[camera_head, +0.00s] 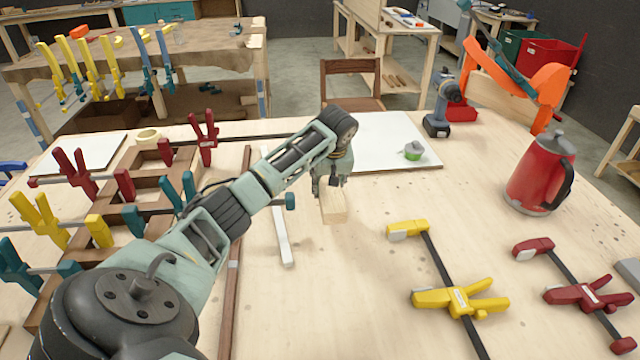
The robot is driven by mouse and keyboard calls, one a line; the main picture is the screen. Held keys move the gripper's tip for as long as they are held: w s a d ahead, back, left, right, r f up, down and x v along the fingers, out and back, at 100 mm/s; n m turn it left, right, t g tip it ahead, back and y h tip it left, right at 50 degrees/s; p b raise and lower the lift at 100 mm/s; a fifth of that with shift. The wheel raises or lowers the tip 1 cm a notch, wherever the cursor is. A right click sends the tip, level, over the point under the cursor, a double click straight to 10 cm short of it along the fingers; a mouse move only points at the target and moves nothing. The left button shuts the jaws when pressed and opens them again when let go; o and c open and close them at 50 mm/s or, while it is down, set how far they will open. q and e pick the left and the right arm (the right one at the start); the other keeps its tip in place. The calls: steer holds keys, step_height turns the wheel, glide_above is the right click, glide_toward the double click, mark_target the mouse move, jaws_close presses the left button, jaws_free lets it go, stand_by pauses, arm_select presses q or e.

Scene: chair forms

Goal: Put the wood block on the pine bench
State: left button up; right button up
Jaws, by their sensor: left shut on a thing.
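The wood block (334,207) is a small pale block near the middle of the view. My left gripper (332,184) points down and is shut on its upper end. The block hangs over the bench or lies just at its top; I cannot tell if it touches. The pine bench (345,300) is the large pale wooden top that fills the foreground. My right gripper is not in view.
A yellow clamp (460,298) and a dark red clamp (585,295) lie at the right front. A red kettle (538,178), a drill (439,108) and a white board (385,135) stand or lie farther back. Clamped wooden frames (165,190) fill the left. Bare bench lies in front of the block.

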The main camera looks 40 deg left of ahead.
mark_target(320, 193)
arm_select(q)
steer(key=s, duration=0.1)
steer(key=s+f, duration=0.1)
steer(key=s+f+p, duration=0.1)
steer(key=shift+s+d, duration=0.1)
steer(key=shift+s, duration=0.25)
step_height(320, 193, down, 3)
steer(key=shift+f+p, duration=0.1)
steer(key=shift+p, duration=0.5)
steer(key=shift+f, duration=0.45)
steer(key=o, duration=1.5)
steer(key=shift+f, duration=0.1)
steer(key=shift+c, duration=0.2)
steer(key=b+v, duration=0.1)
steer(key=v, duration=1.1)
steer(key=shift+d+b, duration=0.1)
steer(key=shift+b, duration=0.25)
